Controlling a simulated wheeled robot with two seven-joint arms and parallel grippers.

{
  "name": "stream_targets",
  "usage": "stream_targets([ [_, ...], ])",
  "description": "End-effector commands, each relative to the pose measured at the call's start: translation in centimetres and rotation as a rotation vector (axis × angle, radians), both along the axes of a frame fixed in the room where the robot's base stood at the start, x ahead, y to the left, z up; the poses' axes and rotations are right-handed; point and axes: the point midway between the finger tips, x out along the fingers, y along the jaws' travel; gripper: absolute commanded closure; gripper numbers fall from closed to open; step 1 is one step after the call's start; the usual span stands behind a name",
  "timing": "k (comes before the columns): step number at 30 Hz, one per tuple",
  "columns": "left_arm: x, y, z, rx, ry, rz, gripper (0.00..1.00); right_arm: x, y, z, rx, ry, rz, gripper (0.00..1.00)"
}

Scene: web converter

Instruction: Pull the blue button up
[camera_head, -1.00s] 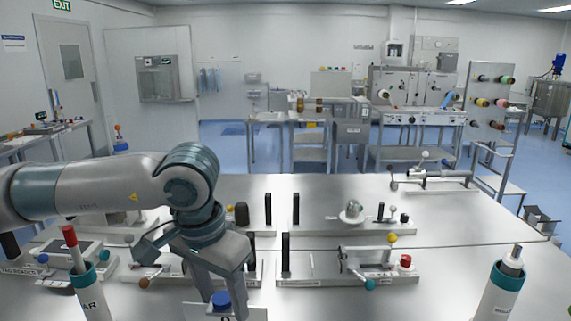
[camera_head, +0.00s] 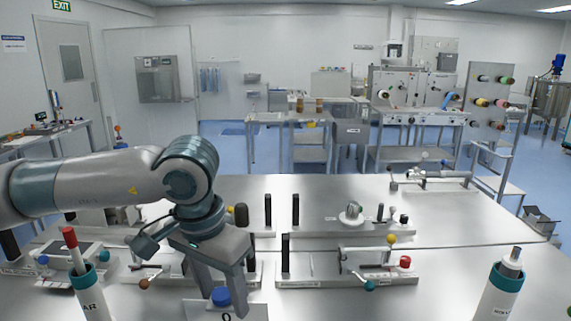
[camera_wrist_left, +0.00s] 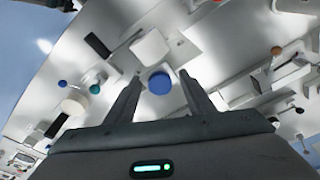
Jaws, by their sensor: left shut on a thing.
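The blue button (camera_head: 221,296) is a round blue cap at the bottom of the head view, above a pale base plate (camera_head: 195,309). My left gripper (camera_head: 226,299) points down with one finger on each side of the button and is shut on it. In the left wrist view the blue button (camera_wrist_left: 160,83) shows between the two fingertips (camera_wrist_left: 160,78). The actual contact and the underside of the button are hard to see. My right gripper is in no view.
The steel table (camera_head: 330,220) carries several fixtures, among them a red knob (camera_head: 405,262), a yellow ball (camera_head: 391,239) and black upright posts (camera_head: 285,252). White holders with teal rims stand at the front left (camera_head: 92,292) and front right (camera_head: 500,290).

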Motion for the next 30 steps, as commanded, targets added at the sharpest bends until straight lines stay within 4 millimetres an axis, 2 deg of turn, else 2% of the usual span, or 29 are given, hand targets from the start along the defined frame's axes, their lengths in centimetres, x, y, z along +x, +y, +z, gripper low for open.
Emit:
stream_targets([
  [20, 0.04, -0.05, 0.69, -0.002, -0.003, 0.000, 0.73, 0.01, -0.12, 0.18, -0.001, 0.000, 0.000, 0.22],
  [21, 0.04, -0.05, 0.69, -0.002, -0.003, 0.000, 0.49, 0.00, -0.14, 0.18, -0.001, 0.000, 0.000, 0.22],
  [24, 0.04, -0.03, 0.66, -0.001, -0.003, 0.000, 0.25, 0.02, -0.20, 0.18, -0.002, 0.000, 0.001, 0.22],
  [25, 0.03, -0.04, 0.64, -0.001, -0.003, 0.000, 0.22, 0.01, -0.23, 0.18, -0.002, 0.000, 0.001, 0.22],
  [30, 0.02, -0.02, 0.56, -0.001, -0.002, 0.000, 0.22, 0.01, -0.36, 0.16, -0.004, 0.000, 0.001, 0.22],
])
